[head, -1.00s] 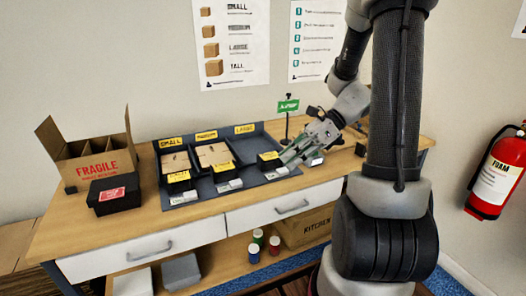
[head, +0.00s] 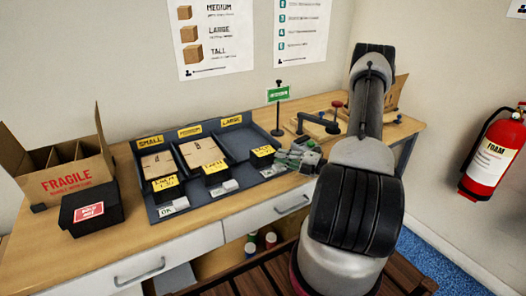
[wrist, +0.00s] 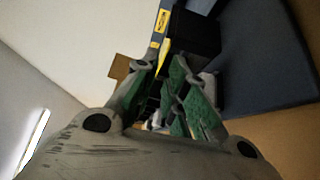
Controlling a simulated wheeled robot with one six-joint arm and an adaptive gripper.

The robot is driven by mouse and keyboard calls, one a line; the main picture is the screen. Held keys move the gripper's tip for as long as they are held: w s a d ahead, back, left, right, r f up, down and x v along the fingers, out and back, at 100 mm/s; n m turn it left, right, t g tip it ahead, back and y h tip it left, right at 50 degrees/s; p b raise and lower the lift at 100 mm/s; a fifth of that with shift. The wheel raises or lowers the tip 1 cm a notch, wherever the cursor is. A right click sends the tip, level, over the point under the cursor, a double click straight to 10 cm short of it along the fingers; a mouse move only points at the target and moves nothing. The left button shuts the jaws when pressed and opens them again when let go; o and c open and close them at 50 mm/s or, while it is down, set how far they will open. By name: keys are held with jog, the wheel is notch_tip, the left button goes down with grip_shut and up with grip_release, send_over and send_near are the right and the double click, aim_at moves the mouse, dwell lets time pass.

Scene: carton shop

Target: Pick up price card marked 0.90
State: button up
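Three yellow price cards stand along the front of the dark tray: a left card (head: 165,183), a middle card (head: 213,167) and a right card (head: 263,151). Their figures are too small to read surely, so I cannot tell which is marked 0.90. My gripper (head: 285,157) is just right of the right card, low at the tray's right edge. In the wrist view my gripper (wrist: 164,62) has its two green-padded fingers apart, with nothing clearly held between them. Dark tray parts and a yellow label (wrist: 162,20) show beyond the fingertips.
The tray (head: 268,135) holds cartons in its left and middle bays. White tags lie along its front. A black box (head: 92,212) and FRAGILE carton (head: 80,181) stand left. A green sign (head: 278,94) stands behind; a dark tool (head: 320,123) lies right.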

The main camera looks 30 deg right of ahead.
aim_at(264, 151)
jog(key=x, duration=0.5)
jog(key=shift+w+a+f, duration=0.1)
jog(key=shift+a+f, duration=0.05)
jog(key=shift+a, duration=0.1)
grip_shut()
